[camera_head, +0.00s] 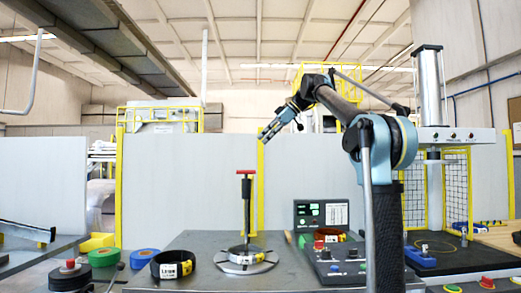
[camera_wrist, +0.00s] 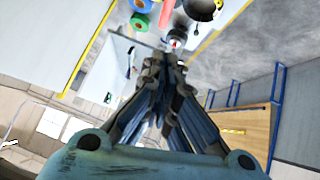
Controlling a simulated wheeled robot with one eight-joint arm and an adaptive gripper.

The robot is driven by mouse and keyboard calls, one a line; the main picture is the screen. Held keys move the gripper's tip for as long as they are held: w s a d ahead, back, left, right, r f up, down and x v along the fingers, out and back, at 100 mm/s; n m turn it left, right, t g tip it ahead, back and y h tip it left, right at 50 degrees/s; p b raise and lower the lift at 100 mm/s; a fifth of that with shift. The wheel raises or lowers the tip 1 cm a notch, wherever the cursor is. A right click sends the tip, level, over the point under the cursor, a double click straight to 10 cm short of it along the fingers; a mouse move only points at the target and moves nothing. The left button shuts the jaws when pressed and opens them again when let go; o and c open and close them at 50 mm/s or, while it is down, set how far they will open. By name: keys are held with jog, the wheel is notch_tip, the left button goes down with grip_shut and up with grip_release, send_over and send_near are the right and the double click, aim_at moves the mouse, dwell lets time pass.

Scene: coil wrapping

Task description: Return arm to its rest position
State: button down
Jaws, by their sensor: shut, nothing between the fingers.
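My gripper (camera_head: 264,137) is raised in the air above the work table (camera_head: 190,243), pointing down and to the left. It is apart from everything on the table. In the wrist view its two fingers (camera_wrist: 162,62) come together at the tips, shut and empty. My arm rises at the right of the head view and bends over to the left at the top.
A red-topped upright post (camera_head: 246,205) stands in a coil on a round base. A labelled dark coil (camera_head: 172,264), blue roll (camera_head: 144,257) and green roll (camera_head: 104,256) lie left. A control box (camera_head: 338,262) and press (camera_head: 430,90) stand right. The air around the gripper is clear.

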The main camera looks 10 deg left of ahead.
jog(key=shift+d+r, duration=0.15)
jog(key=s+d+f+m+h, duration=0.3)
jog(key=s+d+f+m, duration=0.3)
jog(key=f, duration=1.4)
jog(key=s+d+f+m+t+h, duration=0.1)
jog(key=s+d+f+m+h, duration=0.2)
jog(key=s+d+f+m, duration=0.4)
jog(key=s+d+f+m+h, duration=0.3)
jog(key=s+d+f+m, duration=0.4)
jog(key=f, duration=2.8)
jog(key=s+d, duration=0.8)
jog(key=s, duration=0.6)
jog(key=shift+d+t, duration=0.3)
jog(key=shift+d, duration=0.1)
jog(key=shift+w+f, duration=0.15)
jog(key=shift+w, duration=0.3)
